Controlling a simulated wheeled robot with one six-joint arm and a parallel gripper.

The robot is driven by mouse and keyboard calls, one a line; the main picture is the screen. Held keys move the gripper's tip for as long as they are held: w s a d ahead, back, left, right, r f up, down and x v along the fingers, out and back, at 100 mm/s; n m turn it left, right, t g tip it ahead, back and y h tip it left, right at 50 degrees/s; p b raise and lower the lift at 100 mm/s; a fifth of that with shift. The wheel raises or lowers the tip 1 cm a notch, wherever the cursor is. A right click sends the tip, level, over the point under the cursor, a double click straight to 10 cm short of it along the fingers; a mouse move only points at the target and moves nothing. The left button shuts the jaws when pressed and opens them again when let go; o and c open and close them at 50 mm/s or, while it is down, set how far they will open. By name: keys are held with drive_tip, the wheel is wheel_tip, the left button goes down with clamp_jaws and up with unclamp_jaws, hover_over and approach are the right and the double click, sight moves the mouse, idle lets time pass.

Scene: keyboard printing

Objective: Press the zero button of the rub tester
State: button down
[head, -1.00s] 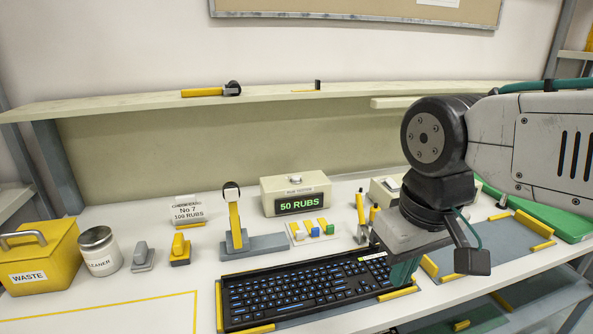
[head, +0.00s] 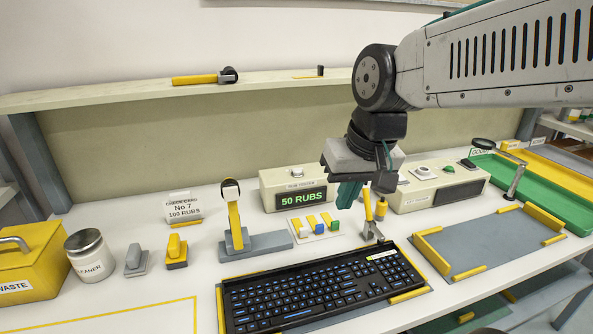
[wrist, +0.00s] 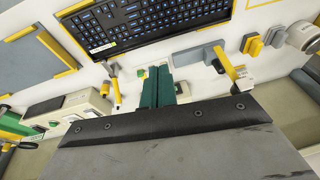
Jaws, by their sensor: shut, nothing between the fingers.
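The rub tester (head: 276,191) is a cream box at the back of the bench, its green display reading 50 RUBS. A round light button (head: 296,172) sits on its top; the label beside it is too small to read. My gripper (head: 347,204) has teal fingers, shut and empty, pointing down just right of the rub tester and apart from its button.
A black keyboard (head: 320,289) lies in front. A yellow-handled stand (head: 234,222) is left of the tester, coloured blocks (head: 315,225) are in front, and upright tools (head: 372,220) are close right. Another cream box (head: 437,188) stands farther right. A shelf (head: 130,97) runs behind.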

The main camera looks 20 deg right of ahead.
drive_tip(key=w+d+f+m+t, duration=0.1)
drive_tip(key=w+d+m+t, duration=0.1)
drive_tip(key=w, duration=1)
drive_tip(key=w+d+m+t, duration=0.2)
drive_tip(key=w+d+m, duration=0.1)
drive_tip(key=w, duration=0.9)
drive_tip(key=w+d+f+m+t+h, duration=0.1)
drive_tip(key=w+d+m+t, duration=0.1)
drive_tip(key=w, duration=1)
drive_tip(key=shift+w+d+f+m, duration=0.15)
drive_tip(key=shift+w+f+m, duration=0.15)
drive_tip(key=shift+f, duration=0.1)
